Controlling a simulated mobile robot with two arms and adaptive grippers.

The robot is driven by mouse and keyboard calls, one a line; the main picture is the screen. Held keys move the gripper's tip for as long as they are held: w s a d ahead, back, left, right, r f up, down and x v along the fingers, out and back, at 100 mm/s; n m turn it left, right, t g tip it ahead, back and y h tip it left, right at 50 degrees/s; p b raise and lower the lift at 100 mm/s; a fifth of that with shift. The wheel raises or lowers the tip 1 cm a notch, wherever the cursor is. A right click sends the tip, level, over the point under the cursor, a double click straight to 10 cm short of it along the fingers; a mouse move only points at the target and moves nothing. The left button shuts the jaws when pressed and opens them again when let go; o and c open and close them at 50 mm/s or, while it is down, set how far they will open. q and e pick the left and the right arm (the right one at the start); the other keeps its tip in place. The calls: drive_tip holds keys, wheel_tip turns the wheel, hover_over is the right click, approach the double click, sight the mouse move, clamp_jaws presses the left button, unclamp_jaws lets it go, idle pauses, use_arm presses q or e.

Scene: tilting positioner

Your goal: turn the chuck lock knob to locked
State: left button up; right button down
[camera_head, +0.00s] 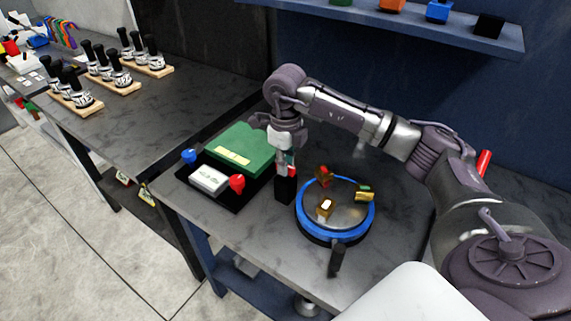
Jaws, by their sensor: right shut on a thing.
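The round chuck (300,222) has a blue rim and a grey face, with several small brown and gold jaws on it. My right gripper (289,164) points down just beyond the chuck's left edge. It is shut on a small red knob (292,171) on top of a black block (285,191) beside the chuck. The fingers hide much of the knob, so I cannot tell which way it is turned. A dark handle (337,260) sticks out at the chuck's near side. My left gripper is not in view.
Left of the chuck, a black base (213,204) carries a green block (243,140), a white box (208,180), a blue knob (189,156) and another red knob (237,183). A blue shelf (440,33) hangs behind. The bench (265,235) has free room in front.

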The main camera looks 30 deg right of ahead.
drive_tip(key=shift+r+m, duration=0.1)
drive_tip(key=shift+m, duration=0.2)
drive_tip(key=c, duration=1.1)
unclamp_jaws()
wheel_tip(320, 180, up, 12)
